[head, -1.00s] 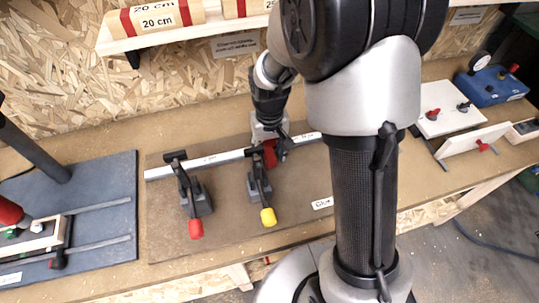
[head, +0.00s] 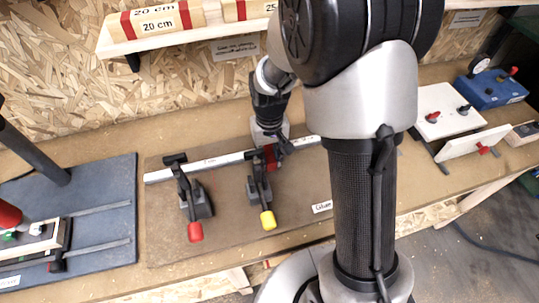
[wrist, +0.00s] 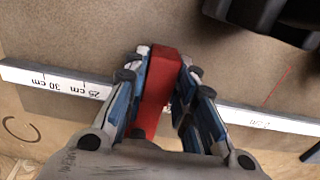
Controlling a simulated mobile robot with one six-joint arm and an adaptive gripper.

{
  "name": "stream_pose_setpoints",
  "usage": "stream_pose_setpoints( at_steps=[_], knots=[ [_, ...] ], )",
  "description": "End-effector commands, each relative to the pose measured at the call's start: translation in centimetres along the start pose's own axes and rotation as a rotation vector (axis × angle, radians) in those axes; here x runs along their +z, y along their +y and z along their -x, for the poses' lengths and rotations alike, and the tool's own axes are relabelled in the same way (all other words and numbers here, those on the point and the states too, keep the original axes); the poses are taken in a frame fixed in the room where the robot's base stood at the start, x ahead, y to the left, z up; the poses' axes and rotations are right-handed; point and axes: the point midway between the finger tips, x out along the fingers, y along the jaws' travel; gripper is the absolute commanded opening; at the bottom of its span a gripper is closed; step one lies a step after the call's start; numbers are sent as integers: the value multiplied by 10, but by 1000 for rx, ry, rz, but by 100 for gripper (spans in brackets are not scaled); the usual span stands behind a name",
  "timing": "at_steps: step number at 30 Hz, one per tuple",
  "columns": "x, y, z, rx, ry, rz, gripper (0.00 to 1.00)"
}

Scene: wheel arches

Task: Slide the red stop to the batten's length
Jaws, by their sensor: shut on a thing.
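The red stop (wrist: 158,90) sits across a pale rail (wrist: 55,80) with printed centimetre marks. My gripper (wrist: 166,62) is shut on the stop, with one finger on each side of it. In the wrist view the 25 cm and 30 cm marks are left of the stop, and the stop and fingers hide the rail beneath. In the head view the stop (head: 271,157) is just right of the yellow-handled clamp, partly behind my gripper (head: 270,145). Wooden pieces with red bands, one labelled 20 cm (head: 160,22), lie on the shelf. I cannot tell which piece is the batten.
A red-handled clamp (head: 194,205) and a yellow-handled clamp (head: 260,192) stand at the rail on a brown board (head: 230,235). A dark blue-grey board (head: 105,200) lies at left. White panels (head: 445,108) and a blue box (head: 490,88) are at right.

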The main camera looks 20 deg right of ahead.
Motion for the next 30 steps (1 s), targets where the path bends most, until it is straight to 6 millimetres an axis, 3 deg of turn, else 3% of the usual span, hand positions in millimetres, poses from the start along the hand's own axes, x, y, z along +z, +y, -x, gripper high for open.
stream_pose_setpoints(
  at_steps=[13, 24, 30],
  knots=[
    [0, 5, 0, 0, 0, -3, 0],
    [-1, 87, 1, 0, 2, -6, 0],
    [-1, 101, 1, 0, 3, -1, 0]
  ],
)
